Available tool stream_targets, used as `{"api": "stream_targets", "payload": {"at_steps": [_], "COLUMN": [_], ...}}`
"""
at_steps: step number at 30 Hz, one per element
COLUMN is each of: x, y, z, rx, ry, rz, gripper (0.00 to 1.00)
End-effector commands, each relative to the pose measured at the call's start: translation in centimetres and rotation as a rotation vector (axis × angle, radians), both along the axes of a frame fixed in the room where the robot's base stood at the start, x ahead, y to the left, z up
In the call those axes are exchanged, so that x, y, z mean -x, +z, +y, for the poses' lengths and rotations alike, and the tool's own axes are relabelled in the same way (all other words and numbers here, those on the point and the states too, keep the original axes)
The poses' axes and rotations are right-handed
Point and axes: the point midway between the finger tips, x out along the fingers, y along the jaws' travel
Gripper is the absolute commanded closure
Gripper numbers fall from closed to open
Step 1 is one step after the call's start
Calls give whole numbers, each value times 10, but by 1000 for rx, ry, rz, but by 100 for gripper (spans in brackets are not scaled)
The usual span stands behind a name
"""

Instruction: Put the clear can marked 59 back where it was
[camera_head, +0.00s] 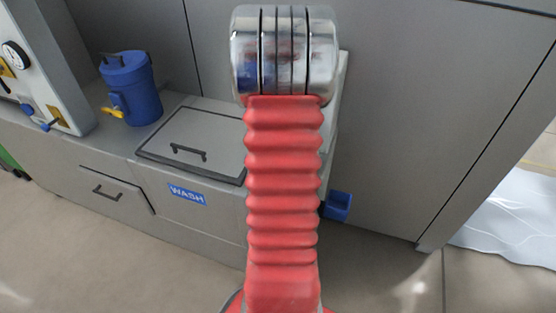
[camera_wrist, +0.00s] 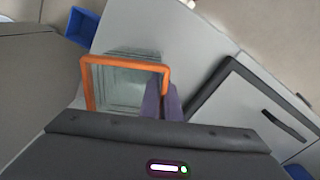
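A clear can with a square orange rim (camera_wrist: 125,61) shows in the wrist view, seen from above through its open top. No number can be read on it. My gripper (camera_wrist: 164,97) has its two purple-grey fingers close together at the right side of the rim, one on each side of that wall, and looks shut on it. The can is over the pale counter top (camera_wrist: 195,42); whether it touches the counter cannot be told. In the head view my red arm hides the gripper and the can.
A lidded hatch (camera_head: 195,140) with a handle lies in the counter above a blue WASH label (camera_head: 188,194). A blue canister (camera_head: 132,88) and a gauge panel (camera_head: 45,60) stand to the left. A small blue bin (camera_head: 338,206) hangs at the counter's right end. A grey wall rises behind.

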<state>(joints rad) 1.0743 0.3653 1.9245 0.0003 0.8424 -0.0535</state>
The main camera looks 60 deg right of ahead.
Motion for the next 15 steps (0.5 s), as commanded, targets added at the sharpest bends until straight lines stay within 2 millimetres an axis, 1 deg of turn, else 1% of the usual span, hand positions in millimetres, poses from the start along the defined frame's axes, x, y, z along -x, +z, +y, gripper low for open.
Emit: {"api": "stream_targets", "payload": {"at_steps": [11, 12, 15], "x": [0, 0, 0], "y": [-3, -3, -3], "z": [0, 0, 0], "rx": [-1, -1, -1], "ry": [0, 0, 0], "rz": [1, 1, 1], "gripper": [100, 94, 87]}}
